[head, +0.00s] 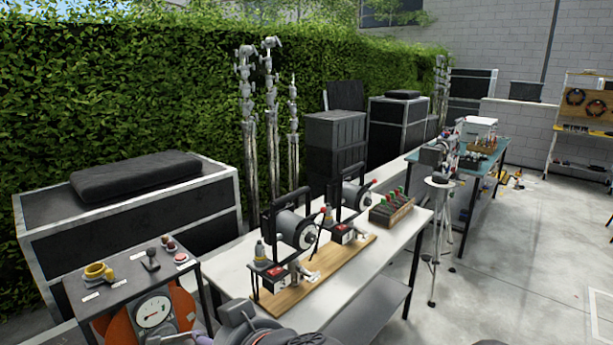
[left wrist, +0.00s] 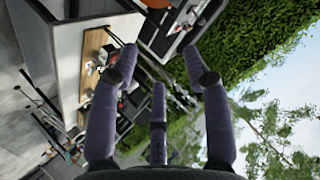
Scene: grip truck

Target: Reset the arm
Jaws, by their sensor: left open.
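My left gripper (left wrist: 158,72) shows in the left wrist view with its dark purple-grey fingers spread apart. It is open, with nothing between the fingers. The view is strongly tilted, with the white table (left wrist: 68,65), the hedge and the sky behind the fingers. My right gripper is in neither view.
A white table (head: 228,268) holds a wooden board (head: 273,301) with two reel devices (head: 292,230) and a crate (head: 391,211). A dark stand (head: 128,268) with a gauge (head: 153,312) is at the lower left. Concrete floor (head: 510,275) is open at the right.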

